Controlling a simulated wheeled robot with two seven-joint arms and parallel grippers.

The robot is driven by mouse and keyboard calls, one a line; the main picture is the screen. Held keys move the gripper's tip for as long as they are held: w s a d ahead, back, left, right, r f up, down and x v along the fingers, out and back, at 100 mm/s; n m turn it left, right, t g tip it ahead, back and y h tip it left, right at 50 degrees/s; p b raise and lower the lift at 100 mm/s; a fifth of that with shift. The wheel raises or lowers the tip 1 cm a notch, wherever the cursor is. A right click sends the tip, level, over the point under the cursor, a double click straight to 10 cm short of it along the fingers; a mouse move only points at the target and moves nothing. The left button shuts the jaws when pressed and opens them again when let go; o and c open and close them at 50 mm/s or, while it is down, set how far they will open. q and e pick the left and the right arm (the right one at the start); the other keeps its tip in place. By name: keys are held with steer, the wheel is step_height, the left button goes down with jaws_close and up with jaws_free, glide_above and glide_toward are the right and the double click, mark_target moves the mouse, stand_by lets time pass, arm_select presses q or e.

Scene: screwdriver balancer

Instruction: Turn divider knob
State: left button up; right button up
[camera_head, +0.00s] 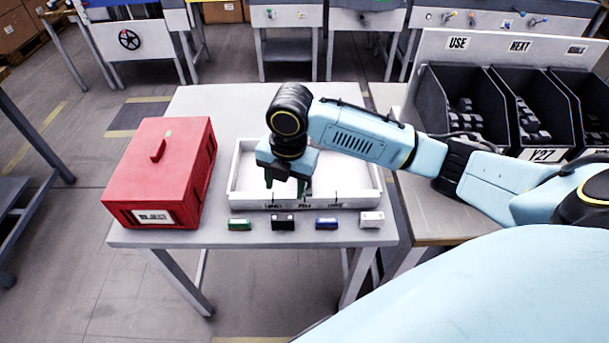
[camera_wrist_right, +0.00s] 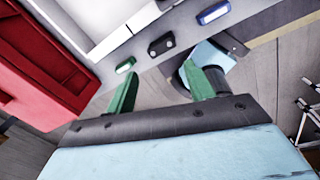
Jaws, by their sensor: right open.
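The white tray (camera_head: 240,195) stands on the grey table, with small labels and thin dark upright marks along its front wall. I cannot clearly make out a divider knob in either view. My right gripper (camera_head: 285,184) points down over the left-middle part of the tray near its front wall, its green fingers apart with nothing seen between them. In the right wrist view the open gripper (camera_wrist_right: 158,72) shows both fingers apart, and the tray (camera_wrist_right: 113,42) appears at the upper left. My left gripper is not in view.
A red box (camera_head: 160,180) stands left of the tray. A green block (camera_head: 239,224), a black block (camera_head: 283,222), a blue block (camera_head: 326,223) and a white block (camera_head: 371,219) lie along the table's front. Black bins (camera_head: 455,100) stand on the right bench.

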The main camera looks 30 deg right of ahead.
steer(key=w+d+r+n, duration=0.35)
steer(key=d+r, duration=0.25)
steer(key=d, duration=0.2)
steer(key=shift+g+h, duration=0.3)
steer(key=shift+h, duration=0.1)
steer(key=f, duration=0.8)
steer(key=w+f+b, duration=0.1)
steer(key=f, duration=0.3)
steer(key=shift+a+f, duration=0.2)
steer(key=shift+f, duration=0.2)
steer(key=c, duration=1)
